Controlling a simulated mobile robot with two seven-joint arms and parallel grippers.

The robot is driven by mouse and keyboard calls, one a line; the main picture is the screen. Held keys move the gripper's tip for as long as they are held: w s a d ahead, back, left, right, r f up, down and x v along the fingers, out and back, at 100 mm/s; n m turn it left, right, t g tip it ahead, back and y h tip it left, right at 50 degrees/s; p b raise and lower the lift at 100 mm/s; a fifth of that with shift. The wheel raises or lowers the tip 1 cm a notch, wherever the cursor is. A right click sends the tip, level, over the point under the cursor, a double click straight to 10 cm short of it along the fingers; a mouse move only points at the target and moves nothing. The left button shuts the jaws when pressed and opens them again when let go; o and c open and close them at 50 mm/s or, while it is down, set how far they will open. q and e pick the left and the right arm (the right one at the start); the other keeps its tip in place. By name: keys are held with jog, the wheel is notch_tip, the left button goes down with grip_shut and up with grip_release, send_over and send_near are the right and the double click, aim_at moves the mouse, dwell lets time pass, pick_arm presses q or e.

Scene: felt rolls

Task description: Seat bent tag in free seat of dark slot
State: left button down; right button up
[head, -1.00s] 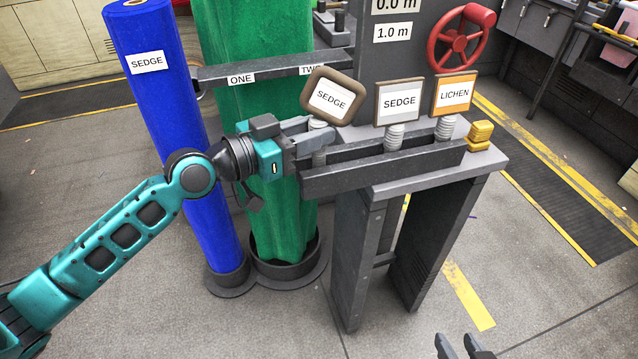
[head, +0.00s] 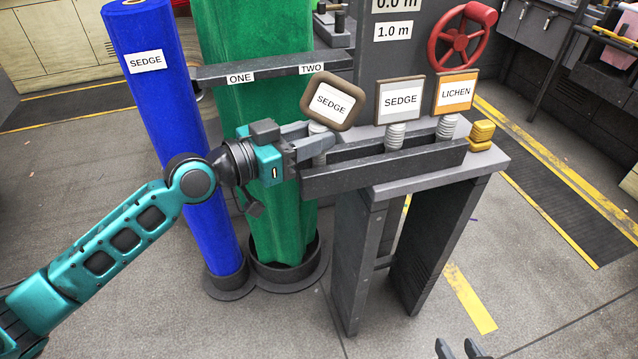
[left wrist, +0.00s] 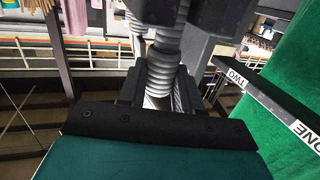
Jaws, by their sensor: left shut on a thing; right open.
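The bent tag, a rounded brown-framed SEDGE card (head: 332,102), leans to one side on its pale ribbed stem above the left end of the dark slot (head: 385,170). My left gripper (head: 315,147) is shut on the stem below the card. In the left wrist view the ribbed stem (left wrist: 163,62) stands between the fingers. The slot's front wall hides the stem's foot, so I cannot tell whether it touches the bottom. A square SEDGE tag (head: 399,101) and an orange LICHEN tag (head: 456,92) stand upright in the slot's middle and right. My right gripper (head: 459,349) is open at the bottom edge.
A yellow block (head: 481,134) sits at the slot's right end on the grey stand (head: 490,160). Blue (head: 165,110) and green (head: 285,215) felt rolls stand left, behind my left arm, with a ONE/TWO bar (head: 275,72) across. A red handwheel (head: 460,42) is behind.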

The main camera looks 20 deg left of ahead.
pick_arm(q)
jog(key=shift+f+b, duration=1.3)
jog(key=shift+f, duration=0.05)
dwell(0.9)
jog(key=c, duration=0.7)
grip_release()
jog(key=shift+a, duration=0.1)
jog(key=v, duration=1.2)
jog(key=shift+s+a+b, duration=0.25)
jog(key=shift+s+b, duration=0.05)
jog(key=shift+b, duration=0.1)
